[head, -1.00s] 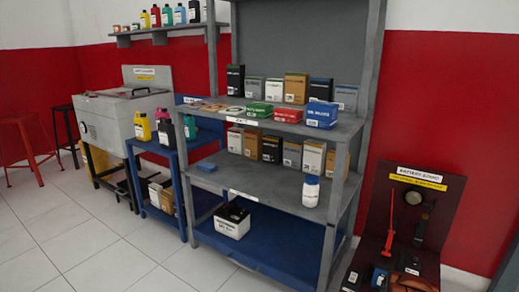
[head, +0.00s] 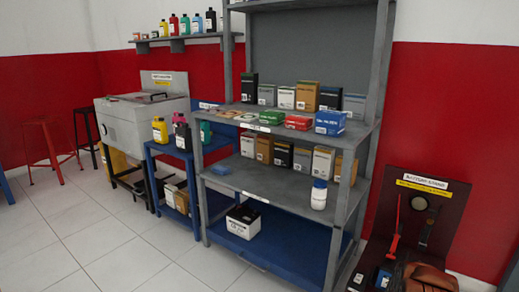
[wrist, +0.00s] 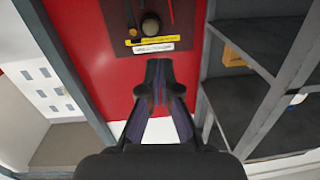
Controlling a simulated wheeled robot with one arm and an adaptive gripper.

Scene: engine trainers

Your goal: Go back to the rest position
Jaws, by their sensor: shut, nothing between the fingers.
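My gripper (wrist: 158,72) shows in the wrist view with its two dark fingers together at the tips and nothing between them. It points toward the red wall and the dark battery board, with free air around it. My gripper is not in the head view.
A grey shelf unit (head: 270,178) with several boxes and a white bottle (head: 318,195) stands in the middle. A blue cart (head: 165,148) and a grey parts washer (head: 135,122) are to its left. A dark battery board (head: 425,215) is at right. The tiled floor (head: 90,240) at left is clear.

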